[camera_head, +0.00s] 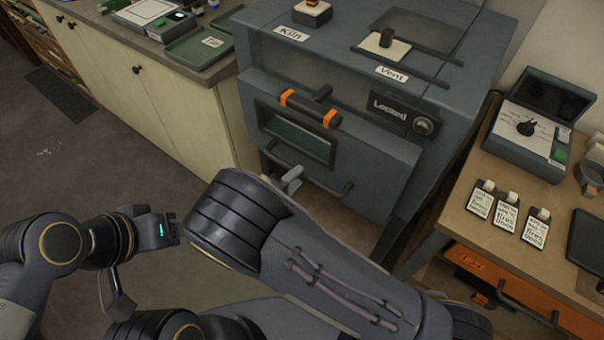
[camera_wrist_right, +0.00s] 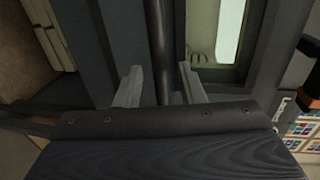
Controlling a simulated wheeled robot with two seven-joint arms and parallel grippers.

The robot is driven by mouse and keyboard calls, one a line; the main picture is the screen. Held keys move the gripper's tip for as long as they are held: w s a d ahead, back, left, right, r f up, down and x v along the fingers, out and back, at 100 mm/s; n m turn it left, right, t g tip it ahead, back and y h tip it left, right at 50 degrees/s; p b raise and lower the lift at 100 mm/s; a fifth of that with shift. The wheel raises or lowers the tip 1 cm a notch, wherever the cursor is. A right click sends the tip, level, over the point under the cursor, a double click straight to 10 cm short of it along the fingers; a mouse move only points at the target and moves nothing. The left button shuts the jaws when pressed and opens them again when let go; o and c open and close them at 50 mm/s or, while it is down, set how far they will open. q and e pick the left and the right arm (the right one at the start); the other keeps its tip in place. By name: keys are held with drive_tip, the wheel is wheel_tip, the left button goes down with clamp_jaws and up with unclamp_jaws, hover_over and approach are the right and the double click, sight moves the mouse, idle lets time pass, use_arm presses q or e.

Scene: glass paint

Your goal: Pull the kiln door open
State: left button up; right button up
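The kiln (camera_head: 360,80) is a grey cabinet with a "Kiln" label on top. Its front door (camera_head: 372,165) has a dark window (camera_head: 296,137) and looks shut. A thick black-and-orange handle (camera_head: 310,108) crosses its top, and a thin dark bar (camera_head: 325,187) runs along its lower front. A "Locked" plate with a knob (camera_head: 423,125) is beside the door's top right. My right gripper (camera_head: 288,180) is at the left part of the lower bar. In the right wrist view its open fingers (camera_wrist_right: 160,85) straddle a dark bar (camera_wrist_right: 160,40), with gaps on both sides. My left arm is at lower left; its fingers are unclear.
A bench (camera_head: 480,200) on the right holds a control box (camera_head: 530,130) and label cards (camera_head: 507,217). A cream cabinet (camera_head: 150,100) with a green tray (camera_head: 199,46) stands left. Open floor (camera_head: 60,160) lies left of the kiln.

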drive_tip(key=shift+b+x, duration=0.35)
drive_tip(key=shift+x, duration=1.3)
drive_tip(key=shift+c, duration=0.4)
clamp_jaws()
